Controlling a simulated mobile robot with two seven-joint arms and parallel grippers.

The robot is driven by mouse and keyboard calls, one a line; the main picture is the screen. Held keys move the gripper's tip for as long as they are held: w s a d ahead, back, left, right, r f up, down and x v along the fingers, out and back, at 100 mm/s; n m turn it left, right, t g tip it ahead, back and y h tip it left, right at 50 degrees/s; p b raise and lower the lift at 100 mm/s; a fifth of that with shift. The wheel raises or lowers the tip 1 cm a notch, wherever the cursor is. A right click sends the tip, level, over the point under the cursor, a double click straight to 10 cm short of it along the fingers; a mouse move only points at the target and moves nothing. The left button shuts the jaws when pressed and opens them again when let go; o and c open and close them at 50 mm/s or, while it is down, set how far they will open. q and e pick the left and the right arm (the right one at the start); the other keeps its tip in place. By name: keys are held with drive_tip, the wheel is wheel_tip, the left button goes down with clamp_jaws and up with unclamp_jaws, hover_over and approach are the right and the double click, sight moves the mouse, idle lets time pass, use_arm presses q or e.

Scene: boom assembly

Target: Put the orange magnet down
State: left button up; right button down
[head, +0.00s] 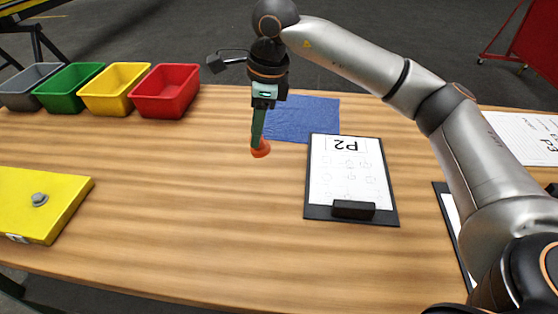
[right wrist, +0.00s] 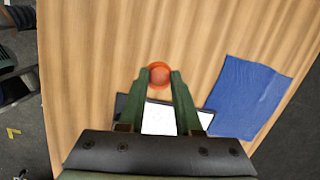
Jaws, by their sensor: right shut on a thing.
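The orange magnet (head: 261,149) is a small round orange piece at the tips of my right gripper (head: 257,142). In the right wrist view the magnet (right wrist: 159,75) sits between the two green fingers of the right gripper (right wrist: 160,80), which are shut on it. The gripper points down over the wooden table, left of the clipboard and near the blue cloth. I cannot tell how high the magnet is above the wood. My left gripper is not in view.
A clipboard (head: 318,212) marked P2 and a blue cloth (head: 300,118) lie to the right of the magnet. Grey, green, yellow (head: 112,90) and red (head: 166,92) bins stand at the back left. A yellow case (head: 45,205) lies at the left. The table's middle (head: 190,190) is clear.

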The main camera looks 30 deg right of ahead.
drive_tip(key=d+m+t+y, duration=0.2)
drive_tip(key=d+m, duration=0.3)
drive_tip(key=d, duration=0.9)
drive_tip(key=s+a+r+b, duration=0.1)
drive_tip(key=s+a+b, duration=0.1)
drive_tip(key=s+a, duration=0.35)
drive_tip(key=s+a+b, duration=0.2)
drive_tip(key=s+a, duration=0.1)
drive_tip(key=a, duration=0.5)
hover_over(281, 169)
drive_tip(key=shift+t+h, duration=0.3)
drive_tip(key=shift+t, duration=0.1)
drive_tip(key=f, duration=0.9)
drive_tip(key=shift+s+a+p, duration=0.15)
drive_tip(key=shift+s+p, duration=0.1)
drive_tip(key=shift+p, duration=0.15)
drive_tip(key=f, duration=0.3)
drive_tip(key=shift+w+f, duration=0.3)
drive_tip(key=shift+f, duration=0.05)
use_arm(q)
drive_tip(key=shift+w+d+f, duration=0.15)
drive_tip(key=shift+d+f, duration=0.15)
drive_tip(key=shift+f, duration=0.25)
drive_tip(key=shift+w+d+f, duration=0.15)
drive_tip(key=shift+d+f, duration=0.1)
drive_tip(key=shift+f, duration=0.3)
